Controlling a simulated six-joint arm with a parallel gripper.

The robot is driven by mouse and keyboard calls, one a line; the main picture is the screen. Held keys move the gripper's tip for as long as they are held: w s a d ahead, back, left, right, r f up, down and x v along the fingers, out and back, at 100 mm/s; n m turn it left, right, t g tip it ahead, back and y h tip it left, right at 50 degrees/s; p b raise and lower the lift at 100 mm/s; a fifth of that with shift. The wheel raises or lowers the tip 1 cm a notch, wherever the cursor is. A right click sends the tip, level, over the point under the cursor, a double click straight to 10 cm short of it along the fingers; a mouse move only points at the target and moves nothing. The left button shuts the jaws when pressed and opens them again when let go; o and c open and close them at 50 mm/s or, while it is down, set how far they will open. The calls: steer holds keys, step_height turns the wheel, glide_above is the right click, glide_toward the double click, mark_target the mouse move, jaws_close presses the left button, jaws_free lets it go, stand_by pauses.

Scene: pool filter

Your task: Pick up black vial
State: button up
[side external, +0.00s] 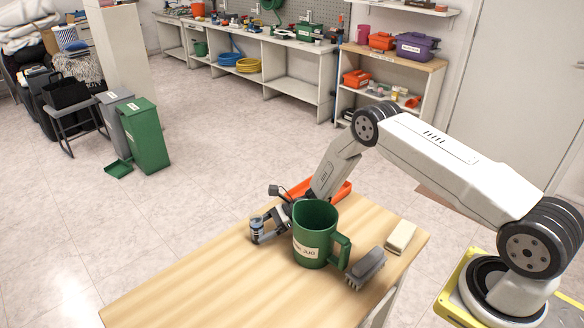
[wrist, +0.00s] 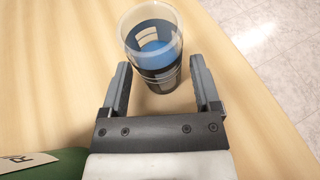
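The vial (wrist: 152,45) is a clear, tapered cup-like container with dark bands and blue inside. It stands upright on the wooden table, and no other vial is in view. In the side view the vial (side external: 257,222) is small, near the table's far left edge. My gripper (wrist: 160,64) is open and low over the table, its fingers on either side of the vial's lower part. Gaps show between the fingers and the vial in the wrist view. In the side view my gripper (side external: 263,233) is partly hidden behind the green jug.
A green jug (side external: 312,232) stands close beside my gripper, its edge also showing in the wrist view (wrist: 40,165). A grey brush (side external: 366,266) and a cream block (side external: 401,236) lie to its right. An orange tray (side external: 338,190) sits behind. The table's front left (side external: 190,290) is clear.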

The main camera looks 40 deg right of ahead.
jaws_close()
steer(key=shift+r, duration=0.15)
step_height(320, 180, up, 18)
stand_by(0.9)
steer(key=shift+d, duration=0.1)
stand_by(0.5)
steer(key=s+d+f+n+g+y, duration=0.1)
steer(key=s+d+n+g, duration=0.3)
steer(key=d, duration=0.4)
steer(key=shift+s+d+n+g, duration=0.15)
steer(key=shift+d+n+g, duration=0.15)
steer(key=shift+d+g, duration=0.15)
